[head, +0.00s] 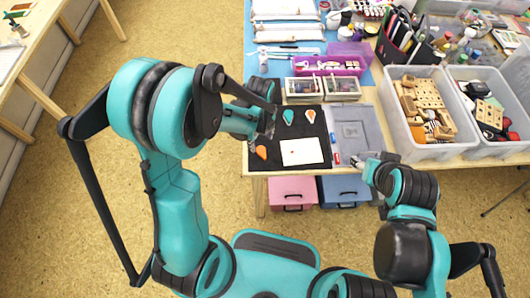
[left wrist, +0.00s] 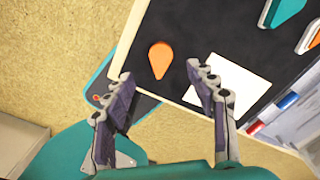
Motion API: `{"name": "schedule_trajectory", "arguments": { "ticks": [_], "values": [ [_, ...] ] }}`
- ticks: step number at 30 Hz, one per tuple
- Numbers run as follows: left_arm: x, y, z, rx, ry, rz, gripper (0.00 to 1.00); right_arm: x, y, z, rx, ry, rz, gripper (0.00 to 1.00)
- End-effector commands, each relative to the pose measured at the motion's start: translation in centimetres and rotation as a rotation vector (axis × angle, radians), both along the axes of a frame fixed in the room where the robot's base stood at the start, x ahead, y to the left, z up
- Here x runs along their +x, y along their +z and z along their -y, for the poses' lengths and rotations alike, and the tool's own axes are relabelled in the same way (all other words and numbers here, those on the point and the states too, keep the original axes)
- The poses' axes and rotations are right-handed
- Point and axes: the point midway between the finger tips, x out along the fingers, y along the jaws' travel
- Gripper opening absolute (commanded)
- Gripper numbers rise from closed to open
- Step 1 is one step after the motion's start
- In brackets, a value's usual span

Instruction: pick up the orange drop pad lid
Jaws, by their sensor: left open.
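The orange drop-shaped lid (head: 261,152) lies flat on a black mat (head: 284,168) near the table's front left corner. In the left wrist view the lid (left wrist: 160,58) shows whole on the mat, just beyond the fingertips and between their lines. My left gripper (left wrist: 160,76) is open and empty, with a finger to either side of the lid's narrow end. In the head view my left gripper (head: 264,130) hangs over the mat's left part, close to the lid. My right gripper (head: 366,162) is near the table's front edge, right of the mat; its jaw state is unclear.
A white card (head: 303,151) lies right of the lid. A teal drop pad (head: 288,117) and an orange-and-white one (head: 310,115) lie farther back. A grey clear case (head: 354,130) is right of the mat.

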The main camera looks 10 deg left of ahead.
Motion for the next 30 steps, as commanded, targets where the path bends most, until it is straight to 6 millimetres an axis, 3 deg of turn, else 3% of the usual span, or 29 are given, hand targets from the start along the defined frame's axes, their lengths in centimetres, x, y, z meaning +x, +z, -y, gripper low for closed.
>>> {"name": "schedule_trajectory", "arguments": {
  "ticks": [13,21,22,27,30],
  "values": [
    [0.5,-5.9,-0.3,0.000,0.004,0.002,0.57,0.0,-3.1,0.0,0.000,0.000,0.000,0.52],
    [0.5,-6.4,-0.3,0.000,0.004,0.002,0.57,0.0,-3.2,0.0,0.000,0.000,0.000,0.52],
    [0.5,-6.4,-0.3,0.000,0.004,0.002,0.54,0.0,-3.2,0.0,0.000,0.000,0.000,0.52],
    [0.4,-6.4,-0.3,0.000,0.004,0.002,0.22,0.0,-3.2,0.0,0.000,0.000,0.000,0.52],
    [0.5,-6.4,-0.3,0.000,0.004,0.002,0.21,0.0,-3.2,0.0,0.000,0.000,0.000,0.52]
  ]
}}
